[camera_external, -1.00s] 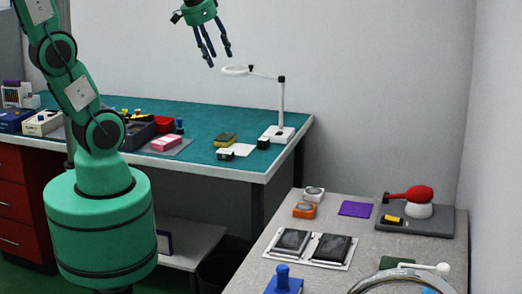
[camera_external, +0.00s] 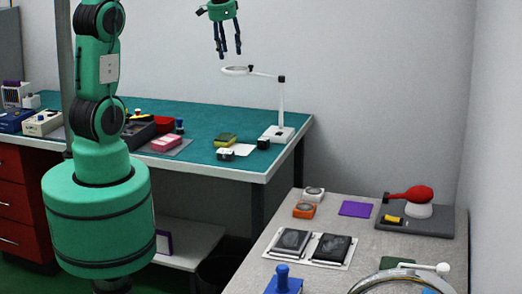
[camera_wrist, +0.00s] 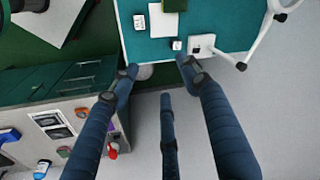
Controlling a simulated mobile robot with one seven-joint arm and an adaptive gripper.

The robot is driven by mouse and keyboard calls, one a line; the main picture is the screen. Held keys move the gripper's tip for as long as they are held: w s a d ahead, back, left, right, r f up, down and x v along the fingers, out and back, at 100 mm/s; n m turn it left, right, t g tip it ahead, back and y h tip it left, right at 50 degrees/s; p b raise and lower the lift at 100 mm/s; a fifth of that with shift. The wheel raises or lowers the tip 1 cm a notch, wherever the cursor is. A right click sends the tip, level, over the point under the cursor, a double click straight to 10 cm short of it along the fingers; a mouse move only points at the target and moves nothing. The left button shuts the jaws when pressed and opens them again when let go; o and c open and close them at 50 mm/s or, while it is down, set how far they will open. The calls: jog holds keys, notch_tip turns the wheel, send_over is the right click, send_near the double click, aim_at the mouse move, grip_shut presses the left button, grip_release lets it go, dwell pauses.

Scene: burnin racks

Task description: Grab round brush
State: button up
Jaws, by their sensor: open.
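I cannot pick out the round brush for certain. A blue-handled piece (camera_external: 283,280) stands upright at the near edge of the grey table. A smaller blue-topped piece (camera_external: 179,126) stands on the green bench. My gripper (camera_external: 229,52) is open and empty in the air above the bench, near the ring lamp, well apart from both pieces. In the wrist view its dark blue fingers (camera_wrist: 158,72) are spread, with nothing between them.
The green bench (camera_external: 215,117) holds a ring lamp (camera_external: 281,110), a yellow-green sponge (camera_external: 225,140) and small boxes. The grey table (camera_external: 330,222) holds two dark pads (camera_external: 331,247), a purple sheet (camera_external: 356,209), an orange piece (camera_external: 304,209) and a red bulb (camera_external: 410,194) on a stand. Open floor separates them.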

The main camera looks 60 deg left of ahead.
jog(key=w+a+f+p, duration=0.1)
jog(key=a+f, duration=0.4)
jog(key=a, duration=0.6)
jog(key=g+h+p, duration=0.1)
jog(key=g+p, duration=0.1)
jog(key=p, duration=0.1)
send_over(180, 124)
jog(key=a, duration=0.1)
notch_tip(180, 124, down, 21)
jog(key=shift+w+m, duration=0.25)
jog(key=shift+m, duration=0.15)
jog(key=shift+f, duration=0.2)
jog(key=shift+f+p, duration=0.3)
jog(key=shift+f, duration=3.85)
jog(key=shift+s+f, duration=0.1)
jog(key=shift+f, duration=2.45)
